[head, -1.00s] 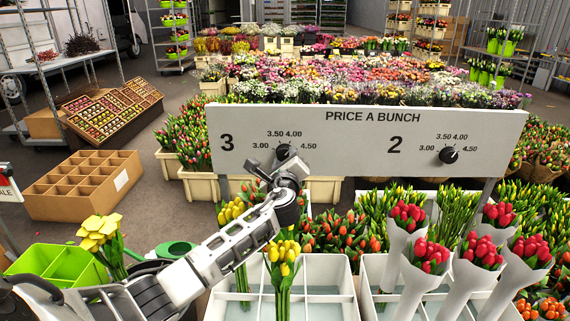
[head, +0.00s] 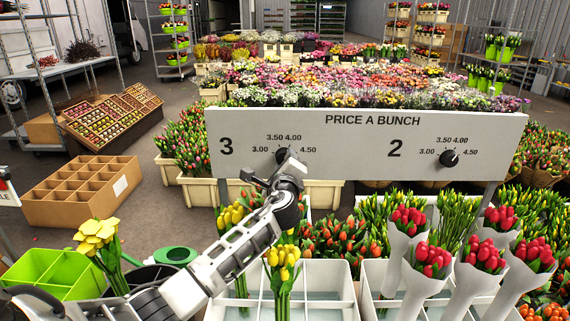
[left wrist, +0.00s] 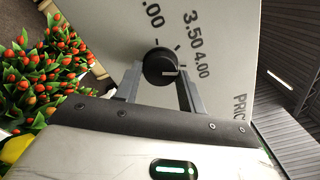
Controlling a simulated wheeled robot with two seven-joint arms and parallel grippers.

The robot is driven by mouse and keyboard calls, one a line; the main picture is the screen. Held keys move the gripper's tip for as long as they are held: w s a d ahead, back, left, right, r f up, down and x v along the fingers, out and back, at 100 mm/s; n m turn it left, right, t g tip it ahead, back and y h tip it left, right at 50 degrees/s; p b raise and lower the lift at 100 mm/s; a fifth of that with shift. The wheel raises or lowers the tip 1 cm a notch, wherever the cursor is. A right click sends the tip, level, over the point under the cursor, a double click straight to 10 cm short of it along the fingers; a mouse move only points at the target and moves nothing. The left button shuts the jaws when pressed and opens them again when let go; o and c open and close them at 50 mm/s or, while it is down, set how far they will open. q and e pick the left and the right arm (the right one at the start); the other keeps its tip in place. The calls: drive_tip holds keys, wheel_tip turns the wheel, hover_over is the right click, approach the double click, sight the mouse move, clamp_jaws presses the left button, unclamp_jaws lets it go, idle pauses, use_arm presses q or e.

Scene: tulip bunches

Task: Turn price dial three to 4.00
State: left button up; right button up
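Price dial three (head: 282,155) is a black round knob on the grey price board, with 3.00, 3.50, 4.00 and 4.50 around it. My left gripper (head: 288,166) is at the dial from below and partly covers it in the head view. In the left wrist view, its two fingers (left wrist: 160,82) stand on either side of the knob (left wrist: 159,64). I cannot tell whether they press on it. The knob's white mark points right, roughly toward the 4.00 label (left wrist: 203,66). My right gripper is in neither view.
The price board (head: 365,135) also carries dial two (head: 449,158) at the right. Yellow tulips (head: 283,258) and red bunches in white wraps (head: 432,260) stand below the board. A cardboard divider box (head: 85,200) is on the floor at the left.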

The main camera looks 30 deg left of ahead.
use_arm(q)
drive_tip(key=shift+o, duration=1.4)
drive_tip(key=shift+v, duration=7.95)
drive_tip(key=shift+s+a, duration=0.1)
